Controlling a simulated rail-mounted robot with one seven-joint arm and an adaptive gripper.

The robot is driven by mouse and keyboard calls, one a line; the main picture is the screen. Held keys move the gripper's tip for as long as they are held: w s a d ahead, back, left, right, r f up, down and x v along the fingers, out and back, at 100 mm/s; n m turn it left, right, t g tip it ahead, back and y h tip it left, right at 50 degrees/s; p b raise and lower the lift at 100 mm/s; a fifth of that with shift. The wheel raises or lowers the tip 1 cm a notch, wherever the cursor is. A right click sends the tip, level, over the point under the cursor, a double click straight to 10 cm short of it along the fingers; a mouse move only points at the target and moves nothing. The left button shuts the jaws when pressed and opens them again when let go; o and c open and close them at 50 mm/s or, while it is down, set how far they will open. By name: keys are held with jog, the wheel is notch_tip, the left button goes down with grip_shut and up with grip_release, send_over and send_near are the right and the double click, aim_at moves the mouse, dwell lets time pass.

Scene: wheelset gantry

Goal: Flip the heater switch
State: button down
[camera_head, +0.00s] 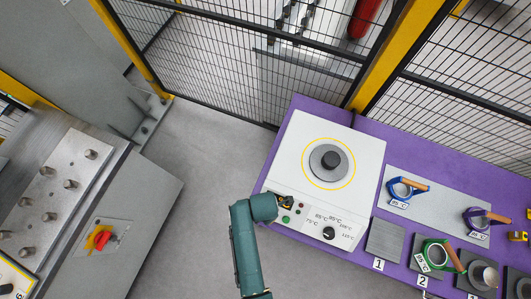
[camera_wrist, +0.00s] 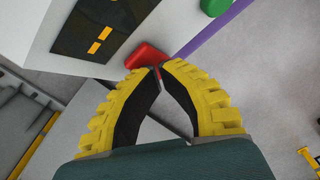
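The heater (camera_head: 364,160) is a white box with a round grey plate in a yellow ring on top. Its sloped front panel has a green button (camera_head: 285,220), temperature labels and a black knob (camera_head: 328,232). My gripper (camera_head: 284,202) is at the left end of this panel. In the wrist view its yellow and black fingers (camera_wrist: 158,68) are shut with the tips together, nothing visible between them. A red raised piece (camera_wrist: 147,57), seemingly the switch, lies just beyond the tips; I cannot tell whether they touch. A green button (camera_wrist: 215,6) shows farther off.
The heater stands on a purple table (camera_head: 300,104). To its right are a metal plate (camera_head: 385,240) labelled 1, a blue ring (camera_head: 400,190), a green ring (camera_head: 436,253) and other parts. A mesh fence stands behind. A grey machine with a red rotary knob (camera_head: 102,239) stands left.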

jog(key=shift+r+p, duration=3.25)
jog(key=shift+r, duration=0.2)
jog(key=shift+f, duration=0.1)
